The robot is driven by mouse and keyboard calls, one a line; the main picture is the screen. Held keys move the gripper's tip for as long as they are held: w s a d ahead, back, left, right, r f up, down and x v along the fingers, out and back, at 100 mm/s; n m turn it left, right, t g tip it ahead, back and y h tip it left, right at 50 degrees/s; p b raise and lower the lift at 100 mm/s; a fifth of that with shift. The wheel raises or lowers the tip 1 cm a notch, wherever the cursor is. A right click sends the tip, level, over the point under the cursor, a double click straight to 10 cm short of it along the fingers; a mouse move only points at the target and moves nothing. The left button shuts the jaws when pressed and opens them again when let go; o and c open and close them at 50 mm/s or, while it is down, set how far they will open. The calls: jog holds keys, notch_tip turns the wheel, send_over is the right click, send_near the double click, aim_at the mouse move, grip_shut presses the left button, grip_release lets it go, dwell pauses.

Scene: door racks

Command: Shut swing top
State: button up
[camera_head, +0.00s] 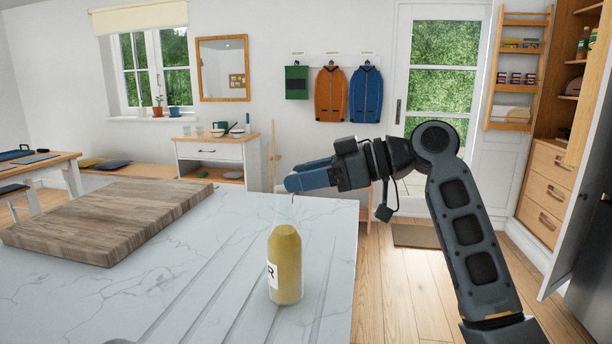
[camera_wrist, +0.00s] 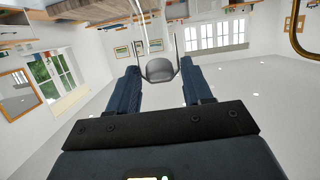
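A bottle with yellow contents (camera_head: 285,268) and a white label stands upright on the marble counter (camera_head: 215,250). Its upper part is clear and faint, with a thin wire-like line (camera_head: 293,203) above the yellow part. I cannot make out the stopper or whether the swing top is open or closed. My gripper (camera_head: 297,176) is above the bottle's top in the picture, with its blue fingers pointing left. In the wrist view my gripper (camera_wrist: 160,70) has its fingers spread apart. A grey shape shows between them, but I cannot tell what it is. I see nothing clearly held.
A thick wooden board (camera_head: 110,220) lies on the counter left of the bottle. Grooves run along the counter around the bottle. Beyond are a small cabinet (camera_head: 215,152), hanging jackets (camera_head: 331,94), a glass door (camera_head: 440,85) and a tall wooden cupboard (camera_head: 545,170) at right.

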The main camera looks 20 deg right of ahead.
jog(key=shift+o, duration=0.4)
jog(key=b+v, duration=0.1)
jog(key=v, duration=0.6)
jog(key=shift+s+d, duration=0.25)
jog(key=shift+d, duration=0.05)
jog(key=shift+o, duration=0.2)
jog(key=w+a+y+b, duration=0.1)
jog(key=w+a+b, duration=0.1)
jog(key=a, duration=0.1)
jog(key=w+a+f+t+b, duration=0.1)
jog(key=w+a+b, duration=0.1)
jog(key=a+b, duration=0.1)
jog(key=w+a+f+t+y+b, duration=0.1)
jog(key=w+a+b, duration=0.1)
jog(key=a+b, duration=0.1)
jog(key=shift+w+y, duration=0.2)
jog(key=shift+y, duration=0.1)
